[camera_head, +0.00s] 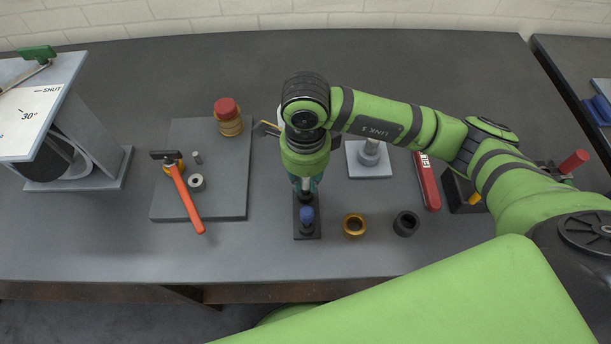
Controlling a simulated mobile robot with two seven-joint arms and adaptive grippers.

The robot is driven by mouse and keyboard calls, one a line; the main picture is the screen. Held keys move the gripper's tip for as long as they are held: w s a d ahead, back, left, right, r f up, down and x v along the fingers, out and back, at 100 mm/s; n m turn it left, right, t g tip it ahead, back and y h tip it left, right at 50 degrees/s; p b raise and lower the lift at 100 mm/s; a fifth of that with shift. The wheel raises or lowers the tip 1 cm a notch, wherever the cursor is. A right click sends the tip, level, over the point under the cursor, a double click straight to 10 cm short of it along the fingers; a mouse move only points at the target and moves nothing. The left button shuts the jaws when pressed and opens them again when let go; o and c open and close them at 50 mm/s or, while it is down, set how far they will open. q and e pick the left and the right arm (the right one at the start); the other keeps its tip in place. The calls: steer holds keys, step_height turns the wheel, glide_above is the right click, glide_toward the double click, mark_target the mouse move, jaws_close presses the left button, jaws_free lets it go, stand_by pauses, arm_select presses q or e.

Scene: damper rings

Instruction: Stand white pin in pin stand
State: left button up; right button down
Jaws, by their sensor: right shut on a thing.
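The pin stand (308,234) is a dark narrow block on the bench near its front edge. A blue-headed pin (306,214) stands upright in its near part. My right gripper (305,193) points down over the far part of the stand. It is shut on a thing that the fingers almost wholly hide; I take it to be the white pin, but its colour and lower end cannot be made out. Whether it touches the stand cannot be told. My left gripper is out of view.
A brass ring (354,225) and a black ring (406,223) lie right of the stand. A grey mat (226,185) with a hammer (186,196) lies left. A post on a pale plate (377,171) and a red tool (427,182) are behind, right.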

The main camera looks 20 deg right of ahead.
steer(key=shift+f, duration=0.1)
steer(key=c, duration=1)
jaws_free()
step_height(320, 180, up, 12)
steer(key=shift+w+r, duration=0.1)
